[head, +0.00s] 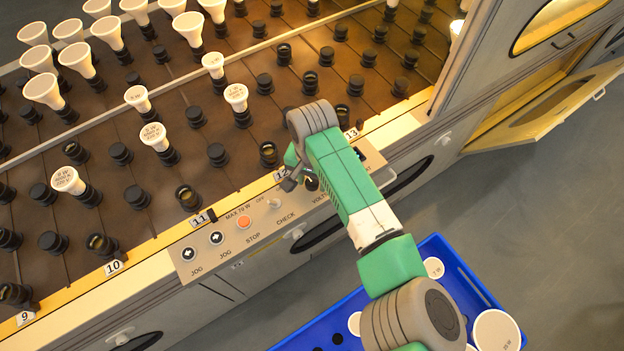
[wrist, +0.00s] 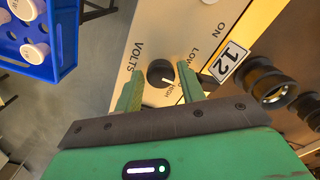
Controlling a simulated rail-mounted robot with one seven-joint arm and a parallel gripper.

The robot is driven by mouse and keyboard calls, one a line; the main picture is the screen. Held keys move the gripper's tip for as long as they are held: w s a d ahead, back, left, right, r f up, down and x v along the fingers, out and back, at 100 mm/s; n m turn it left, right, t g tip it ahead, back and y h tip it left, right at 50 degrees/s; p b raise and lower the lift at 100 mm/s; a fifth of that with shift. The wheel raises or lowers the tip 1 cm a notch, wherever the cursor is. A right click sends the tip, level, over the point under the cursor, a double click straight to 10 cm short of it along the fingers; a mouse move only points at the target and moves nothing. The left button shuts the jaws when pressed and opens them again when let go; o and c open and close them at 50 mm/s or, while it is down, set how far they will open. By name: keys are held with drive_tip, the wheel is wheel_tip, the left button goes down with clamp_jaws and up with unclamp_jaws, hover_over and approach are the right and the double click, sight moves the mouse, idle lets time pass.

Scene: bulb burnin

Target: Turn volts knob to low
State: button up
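The volts knob (wrist: 160,73) is a small round black knob with a pale pointer line on the cream control panel (wrist: 140,25). The pointer lies toward the "HIGH" mark; "LOW" is printed farther up and right, "VOLTS" to the left. My gripper (wrist: 161,78) is open, with one green finger on each side of the knob and a visible gap to each. I cannot tell how far the fingertips are above the panel. In the head view my gripper (head: 300,178) is over the panel's right part, and my arm partly hides the volts area.
The panel also holds a check switch (head: 274,203), an orange stop button (head: 244,222) and two black jog buttons (head: 216,238). Black sockets (wrist: 265,84), some with white bulbs (head: 68,180), stand behind it. A blue crate (head: 462,272) with bulbs is below. A cabinet door (head: 545,108) hangs open.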

drive_tip(key=c, duration=0.7)
drive_tip(key=r+p, duration=0.1)
drive_tip(key=p, duration=0.3)
drive_tip(key=shift+s+a+n, duration=0.1)
drive_tip(key=shift+a+n, duration=0.05)
drive_tip(key=shift+n, duration=0.15)
drive_tip(key=n+p, duration=0.1)
drive_tip(key=p, duration=0.3)
drive_tip(key=shift+f+n+p, duration=0.4)
drive_tip(key=shift+n+p, duration=0.45)
drive_tip(key=shift+n, duration=0.25)
drive_tip(key=shift+f+n+p, duration=0.1)
drive_tip(key=shift+n+p, duration=0.35)
drive_tip(key=shift+n, duration=1.55)
drive_tip(key=o, duration=0.7)
